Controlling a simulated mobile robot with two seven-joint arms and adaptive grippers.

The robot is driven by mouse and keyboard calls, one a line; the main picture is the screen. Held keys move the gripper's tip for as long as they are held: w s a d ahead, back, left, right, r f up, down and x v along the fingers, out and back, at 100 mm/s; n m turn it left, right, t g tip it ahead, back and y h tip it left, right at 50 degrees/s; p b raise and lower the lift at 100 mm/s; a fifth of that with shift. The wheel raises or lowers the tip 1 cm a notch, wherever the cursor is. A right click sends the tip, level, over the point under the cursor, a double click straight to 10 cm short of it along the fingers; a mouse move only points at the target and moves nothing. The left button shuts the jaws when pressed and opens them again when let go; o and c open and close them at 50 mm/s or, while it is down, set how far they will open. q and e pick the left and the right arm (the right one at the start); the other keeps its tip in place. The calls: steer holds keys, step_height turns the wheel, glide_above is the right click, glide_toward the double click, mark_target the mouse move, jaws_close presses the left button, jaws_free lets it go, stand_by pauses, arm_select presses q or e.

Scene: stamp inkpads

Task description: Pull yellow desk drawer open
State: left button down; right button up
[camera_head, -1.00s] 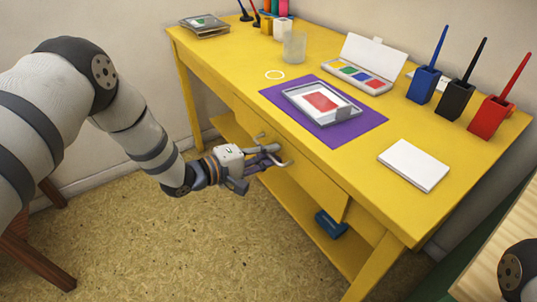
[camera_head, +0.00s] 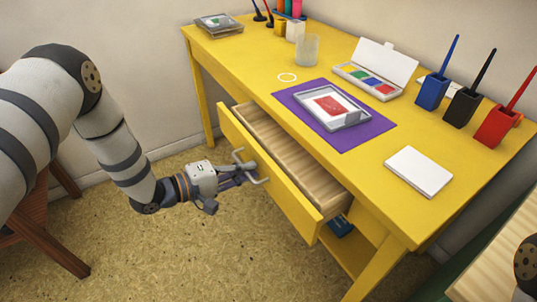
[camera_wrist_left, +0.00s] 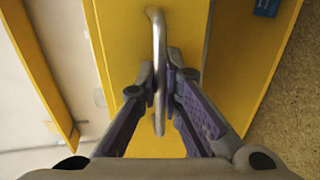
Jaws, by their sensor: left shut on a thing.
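The yellow desk (camera_head: 420,210) has a wide front drawer (camera_head: 285,195) that stands partly open, and its light wooden inside (camera_head: 280,143) shows and looks empty where visible. A curved grey metal handle (camera_head: 258,180) is on the drawer front. My left gripper (camera_head: 245,174) is shut on this handle. In the left wrist view the fingers (camera_wrist_left: 161,88) close from both sides around the handle bar (camera_wrist_left: 158,40). My right gripper is out of view; only a piece of my right arm shows at the lower right edge.
On the desk top are a purple mat (camera_head: 365,133) with a framed red stamp tray (camera_head: 332,105), a colour inkpad box (camera_head: 370,80), a white block (camera_head: 418,171) and several brush holders. A wooden chair (camera_head: 45,235) stands at left. Floor before the drawer is clear.

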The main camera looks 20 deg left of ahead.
arm_select(q)
steer(key=f+p+v, duration=0.1)
steer(key=f+v, duration=0.2)
steer(key=v, duration=1.1)
steer(key=shift+s+a+p, duration=0.2)
steer(key=shift+s+p, duration=0.1)
steer(key=shift+p, duration=0.1)
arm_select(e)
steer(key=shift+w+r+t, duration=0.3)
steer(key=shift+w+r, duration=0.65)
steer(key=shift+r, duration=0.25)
arm_select(q)
steer(key=c, duration=2)
jaws_free()
steer(key=v, duration=1.2)
